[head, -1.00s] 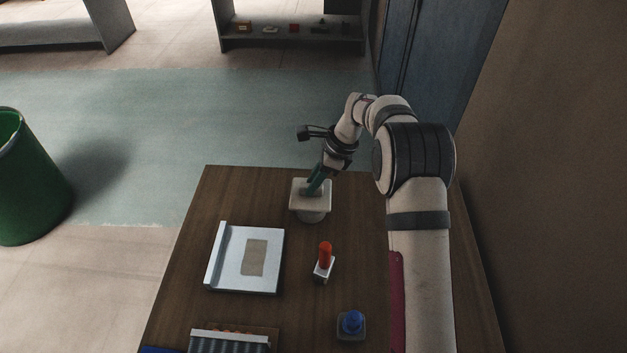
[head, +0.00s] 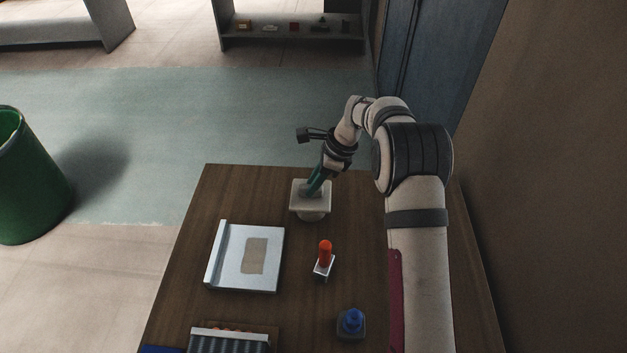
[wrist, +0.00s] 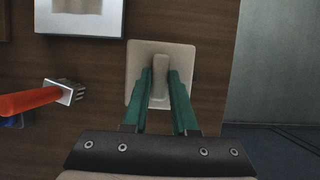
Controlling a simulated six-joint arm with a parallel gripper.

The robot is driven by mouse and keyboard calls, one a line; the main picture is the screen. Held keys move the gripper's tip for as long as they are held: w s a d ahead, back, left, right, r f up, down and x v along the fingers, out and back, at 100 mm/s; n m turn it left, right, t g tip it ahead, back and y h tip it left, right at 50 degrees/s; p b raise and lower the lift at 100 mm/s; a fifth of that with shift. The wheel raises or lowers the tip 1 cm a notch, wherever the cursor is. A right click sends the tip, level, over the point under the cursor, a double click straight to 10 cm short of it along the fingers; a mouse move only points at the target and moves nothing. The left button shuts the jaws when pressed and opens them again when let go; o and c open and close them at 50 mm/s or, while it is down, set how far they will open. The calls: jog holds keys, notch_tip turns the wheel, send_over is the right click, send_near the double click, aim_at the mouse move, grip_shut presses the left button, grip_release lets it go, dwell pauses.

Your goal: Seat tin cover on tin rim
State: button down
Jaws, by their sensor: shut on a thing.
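The tin cover (head: 299,205) is a pale, square plate with a raised handle (wrist: 155,62). My gripper (head: 313,190), with green fingers, is shut on that handle at the far end of the table. In the wrist view my gripper (wrist: 160,75) has one finger on each side of the handle. The tin (head: 311,217) is a pale round body just under the cover, mostly hidden by it. I cannot tell whether the cover touches the rim.
A white tray-like board (head: 231,268) lies to the left on the wooden table (head: 190,305). A ribbed rack (head: 229,341) is at the front. A wall is on the right.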

jog(key=shift+f, duration=1.1)
dwell(1.1)
dwell(0.4)
jog(key=c, duration=0.6)
grip_release()
jog(key=o, duration=0.6)
